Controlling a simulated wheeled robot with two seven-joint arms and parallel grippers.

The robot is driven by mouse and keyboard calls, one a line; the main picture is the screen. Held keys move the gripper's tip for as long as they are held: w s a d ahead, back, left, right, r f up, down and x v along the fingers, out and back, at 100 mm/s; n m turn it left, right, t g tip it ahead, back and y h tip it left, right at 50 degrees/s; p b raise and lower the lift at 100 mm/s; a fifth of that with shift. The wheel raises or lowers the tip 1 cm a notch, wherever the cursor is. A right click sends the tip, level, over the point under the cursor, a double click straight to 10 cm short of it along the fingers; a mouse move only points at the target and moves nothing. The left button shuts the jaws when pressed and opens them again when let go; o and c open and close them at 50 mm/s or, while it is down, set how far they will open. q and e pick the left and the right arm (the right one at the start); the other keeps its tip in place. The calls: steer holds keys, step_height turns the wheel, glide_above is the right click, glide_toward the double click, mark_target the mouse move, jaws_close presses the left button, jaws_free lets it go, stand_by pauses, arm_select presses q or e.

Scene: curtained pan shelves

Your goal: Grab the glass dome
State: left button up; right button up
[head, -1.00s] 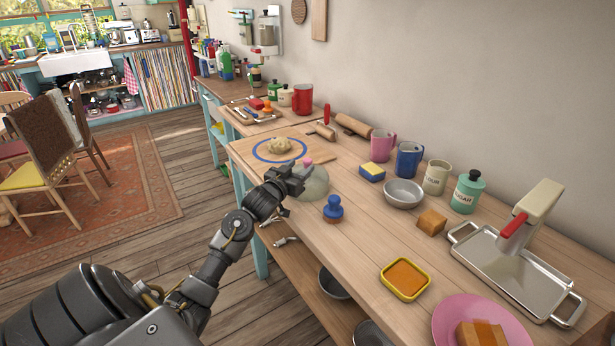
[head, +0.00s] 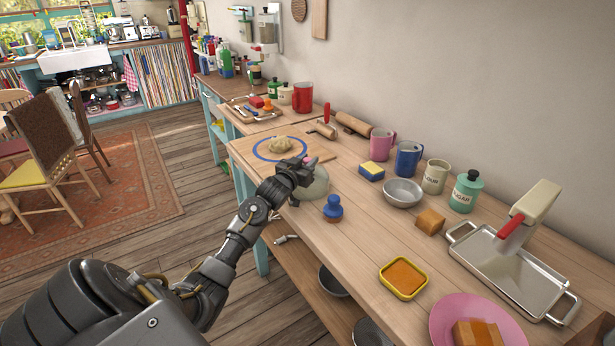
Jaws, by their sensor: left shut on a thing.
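The clear glass dome (head: 318,186) stands on the wooden table (head: 345,246), near its left edge and just in front of a board with dough. My left gripper (head: 304,167) is at the top of the dome, shut on its pink knob, which shows only in part between the fingers. The gripper and wrist hide the left side of the dome. The dome appears to rest on the table, though its base is partly hidden. My right gripper is not in view.
A blue stamp-like object (head: 333,208) stands close to the dome. Behind are a board (head: 242,149) with dough (head: 280,144) and a sponge (head: 371,171). A metal bowl (head: 404,192), mugs and a tray (head: 513,272) lie to the right. The table's front middle is clear.

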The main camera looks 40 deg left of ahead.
arm_select(q)
jaws_close()
steer(key=shift+r, duration=0.1)
steer(key=shift+r+b, duration=0.3)
steer(key=shift+r, duration=0.3)
steer(key=s+d+r, duration=0.7)
steer(key=s+r, duration=0.4)
steer(key=shift+s+d+r+b, duration=0.35)
steer(key=shift+f, duration=0.1)
